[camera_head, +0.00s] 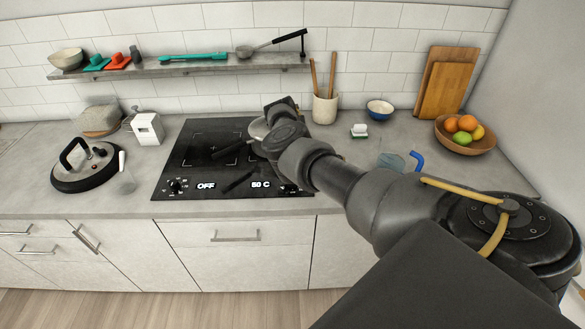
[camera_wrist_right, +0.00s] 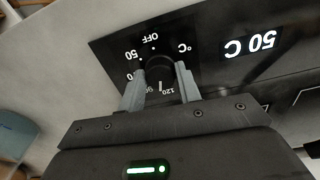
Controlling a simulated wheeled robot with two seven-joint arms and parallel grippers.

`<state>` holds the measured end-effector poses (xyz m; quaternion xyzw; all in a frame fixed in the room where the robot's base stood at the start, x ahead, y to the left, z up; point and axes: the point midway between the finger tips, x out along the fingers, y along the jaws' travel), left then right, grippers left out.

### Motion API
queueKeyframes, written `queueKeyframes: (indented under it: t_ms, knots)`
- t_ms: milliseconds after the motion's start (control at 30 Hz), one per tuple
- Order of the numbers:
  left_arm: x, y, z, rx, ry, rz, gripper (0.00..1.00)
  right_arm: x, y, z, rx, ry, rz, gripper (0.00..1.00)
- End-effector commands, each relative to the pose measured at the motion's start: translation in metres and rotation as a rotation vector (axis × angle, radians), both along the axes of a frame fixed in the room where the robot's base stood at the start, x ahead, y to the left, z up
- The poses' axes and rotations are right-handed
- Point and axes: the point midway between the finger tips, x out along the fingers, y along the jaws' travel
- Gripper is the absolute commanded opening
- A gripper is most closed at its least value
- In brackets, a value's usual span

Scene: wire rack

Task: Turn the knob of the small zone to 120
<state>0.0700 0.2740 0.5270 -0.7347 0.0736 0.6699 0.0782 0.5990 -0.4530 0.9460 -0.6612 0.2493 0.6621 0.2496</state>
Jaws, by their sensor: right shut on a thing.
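The black cooktop (camera_head: 205,150) is set in the counter, with a knob (camera_head: 176,187) and an "OFF" display (camera_head: 206,186) at its front left. A second display (camera_head: 261,184) reads "50 C"; it also shows in the right wrist view (camera_wrist_right: 250,44). Beside it, the right knob (camera_wrist_right: 160,72) sits within a printed dial with OFF, 50, 90 and 120 marks. My right gripper (camera_wrist_right: 160,68) has one finger on each side of this knob and is shut on it. My left gripper is not in view.
A pan (camera_head: 258,128) on the cooktop is partly behind my right arm. A lidded pot (camera_head: 86,165) stands at left, a utensil crock (camera_head: 325,108) behind, and a fruit bowl (camera_head: 465,134) at right.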

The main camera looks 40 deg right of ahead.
Motion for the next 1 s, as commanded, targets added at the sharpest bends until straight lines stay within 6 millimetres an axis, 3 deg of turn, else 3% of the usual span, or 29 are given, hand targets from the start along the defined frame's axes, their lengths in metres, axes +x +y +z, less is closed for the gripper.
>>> queueKeyframes:
  t_ms: [100,400,1000]
  knots:
    - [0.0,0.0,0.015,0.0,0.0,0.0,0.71,-0.001,-0.001,0.005,-0.001,0.001,0.088,0.11]
    - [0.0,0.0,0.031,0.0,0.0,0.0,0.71,0.0,-0.001,0.003,-0.002,0.0,0.24,0.11]
    - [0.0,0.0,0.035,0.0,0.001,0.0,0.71,0.0,-0.002,0.0,-0.001,0.0,0.296,0.11]
